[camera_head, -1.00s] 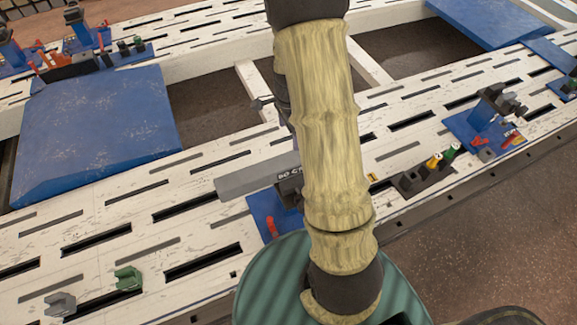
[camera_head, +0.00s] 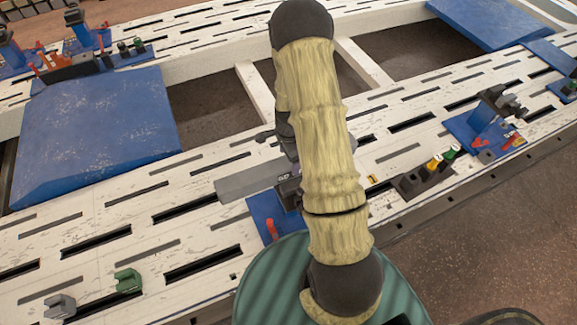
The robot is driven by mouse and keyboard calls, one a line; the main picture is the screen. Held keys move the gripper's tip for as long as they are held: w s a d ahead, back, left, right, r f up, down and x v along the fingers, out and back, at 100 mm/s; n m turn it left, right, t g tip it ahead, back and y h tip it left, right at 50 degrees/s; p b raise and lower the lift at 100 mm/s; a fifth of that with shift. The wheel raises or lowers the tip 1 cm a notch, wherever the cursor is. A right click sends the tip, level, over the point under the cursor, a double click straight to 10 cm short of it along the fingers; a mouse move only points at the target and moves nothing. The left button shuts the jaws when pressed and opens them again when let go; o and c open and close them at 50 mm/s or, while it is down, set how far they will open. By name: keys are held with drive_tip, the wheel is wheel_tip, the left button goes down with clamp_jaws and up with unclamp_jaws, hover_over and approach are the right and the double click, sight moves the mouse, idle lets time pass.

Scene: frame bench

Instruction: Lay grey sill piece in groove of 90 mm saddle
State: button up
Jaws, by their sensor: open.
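The grey sill piece (camera_head: 245,182) is a long bar that lies slantwise in front of the bench's middle. Its right end passes behind my arm. Under that right part is a saddle on a blue base plate (camera_head: 264,214) with a red lever (camera_head: 272,228). The saddle's top is mostly hidden by my arm, so I cannot tell whether the bar sits in the groove. My gripper (camera_head: 266,136) shows only in part, as a dark finger left of my arm, just beyond the bar. It is open, with no visible hold on the bar.
A grey clip (camera_head: 60,306) and a green clip (camera_head: 128,280) stand on the slotted white bench at the front left. A dark block with yellow and green parts (camera_head: 424,177) and another blue-based fixture (camera_head: 482,132) stand to the right. A large blue panel (camera_head: 95,130) lies left.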

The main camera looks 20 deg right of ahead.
drive_tip(key=shift+f, duration=0.15)
drive_tip(key=shift+w+f, duration=0.2)
drive_tip(key=shift+f, duration=2.3)
clamp_jaws()
drive_tip(key=shift+w+r+p, duration=0.1)
drive_tip(key=shift+p, duration=0.2)
